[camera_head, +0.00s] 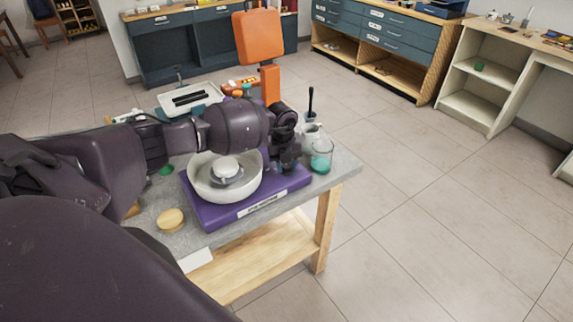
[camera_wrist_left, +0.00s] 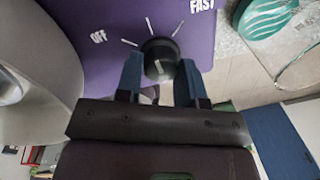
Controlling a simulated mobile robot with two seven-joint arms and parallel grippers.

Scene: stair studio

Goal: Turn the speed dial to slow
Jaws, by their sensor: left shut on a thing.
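The speed dial (camera_wrist_left: 160,58) is a small dark round knob on the purple base (camera_head: 225,215), which also shows in the wrist view (camera_wrist_left: 90,25). White tick lines fan out around it, with "OFF" to the left and "FAST" at upper right. A "slow" label is not seen. My left gripper (camera_wrist_left: 159,75) has its two blue fingers on either side of the knob, shut on it. In the head view the left gripper (camera_head: 290,163) reaches down to the base's right end, where the dial is largely hidden. My right gripper is not in view.
A white bowl (camera_head: 202,187) sits on the purple base, left of my gripper. A round wooden lid (camera_head: 171,219) lies at front left.

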